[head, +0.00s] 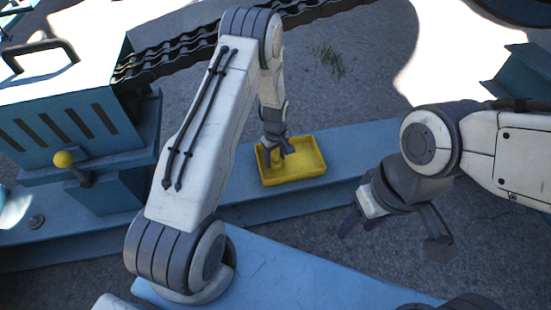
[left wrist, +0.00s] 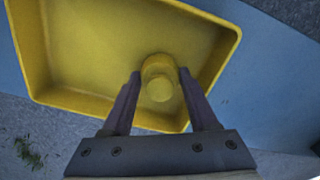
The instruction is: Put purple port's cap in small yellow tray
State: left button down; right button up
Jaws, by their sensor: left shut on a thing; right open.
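The small yellow tray (head: 303,170) lies on a blue beam near the middle of the head view. It also fills much of the left wrist view (left wrist: 90,45). My left gripper (head: 276,157) is down at the tray's left part. In the left wrist view its two fingers (left wrist: 158,90) are shut on a round yellow cap (left wrist: 159,78), which is over the tray floor. I cannot tell whether the cap touches the floor. My right gripper (head: 392,222) is open and empty, to the right of the tray. The purple port is not visible.
A blue slotted box with a handle (head: 65,125) and a yellow-knobbed lever (head: 64,160) stand at the left. A black cable chain (head: 180,58) runs behind my left arm. A blue surface (head: 290,275) lies in front. Grey ground lies behind the tray.

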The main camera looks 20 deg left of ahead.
pick_arm(q)
jog(key=shift+c, duration=0.8)
grip_release()
jog(key=shift+f, duration=0.15)
